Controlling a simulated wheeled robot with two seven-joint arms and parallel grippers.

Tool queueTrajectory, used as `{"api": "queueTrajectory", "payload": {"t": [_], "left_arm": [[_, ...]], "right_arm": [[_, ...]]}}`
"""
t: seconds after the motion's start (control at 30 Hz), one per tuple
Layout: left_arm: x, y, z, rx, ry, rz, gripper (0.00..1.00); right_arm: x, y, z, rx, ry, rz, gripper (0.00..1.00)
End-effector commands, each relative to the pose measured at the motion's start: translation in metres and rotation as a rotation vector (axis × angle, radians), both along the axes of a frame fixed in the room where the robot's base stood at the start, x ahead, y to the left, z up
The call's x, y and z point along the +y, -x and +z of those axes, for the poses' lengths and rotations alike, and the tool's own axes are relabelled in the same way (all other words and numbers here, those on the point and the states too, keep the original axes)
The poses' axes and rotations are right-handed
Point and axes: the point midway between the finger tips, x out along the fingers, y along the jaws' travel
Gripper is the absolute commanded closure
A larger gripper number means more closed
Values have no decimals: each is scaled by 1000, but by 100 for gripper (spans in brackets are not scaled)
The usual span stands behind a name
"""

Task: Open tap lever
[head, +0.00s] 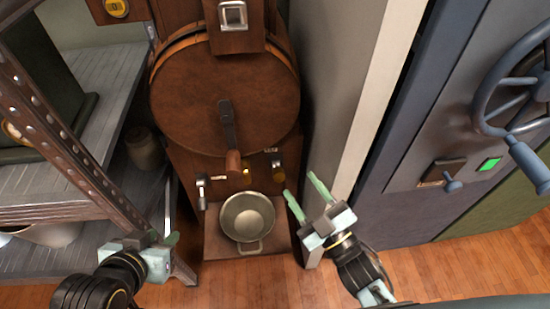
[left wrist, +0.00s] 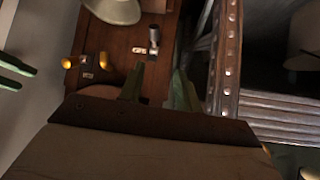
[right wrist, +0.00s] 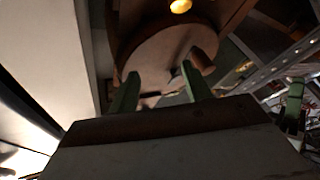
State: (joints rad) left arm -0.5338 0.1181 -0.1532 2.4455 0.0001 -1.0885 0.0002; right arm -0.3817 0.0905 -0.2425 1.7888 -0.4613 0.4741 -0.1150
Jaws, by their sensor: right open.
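The silver lever also shows in the left wrist view (left wrist: 154,38). A metal pot (head: 247,217) stands beneath. My left gripper (head: 169,222) is open and empty, low and left of the pot, apart from the levers. My right gripper (head: 306,196) is open and empty, right of the pot and brass fittings.
A metal shelf rack (head: 55,120) stands close on the left, beside my left arm. A pale wall edge (head: 365,110) is behind my right gripper. A blue-grey door with a handwheel (head: 515,95) is on the right. Wooden floor (head: 220,288) is clear in front.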

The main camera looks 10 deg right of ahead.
Motion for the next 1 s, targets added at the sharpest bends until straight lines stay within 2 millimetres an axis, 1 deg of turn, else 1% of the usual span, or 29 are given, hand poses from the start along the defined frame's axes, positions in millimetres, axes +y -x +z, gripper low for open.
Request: {"api": "queueTrajectory", "payload": {"t": [0.03,0.1,0.2,0.3,0.4,0.47,0.57,0.77,1.0], "left_arm": [[6,16,-4,103,-23,8,66],[14,38,-13,229,-50,18,66],[22,63,-21,368,-79,29,66],[27,79,-24,453,-96,36,66],[28,85,-26,480,-101,38,66],[27,83,-25,468,-97,36,66],[23,73,-22,411,-84,30,66],[10,41,-10,226,-43,10,66],[-6,4,13,-12,12,-13,66]], "right_arm": [[-1,1,-10,45,42,-9,51],[-3,2,-27,93,93,-19,51],[-6,5,-45,143,149,-29,51],[-8,7,-56,173,181,-35,51],[-7,6,-62,186,196,-37,51],[-5,1,-63,186,198,-37,51],[1,-11,-64,184,197,-37,51],[14,-39,-64,183,197,-36,51],[29,-70,-63,182,196,-36,51]]}}
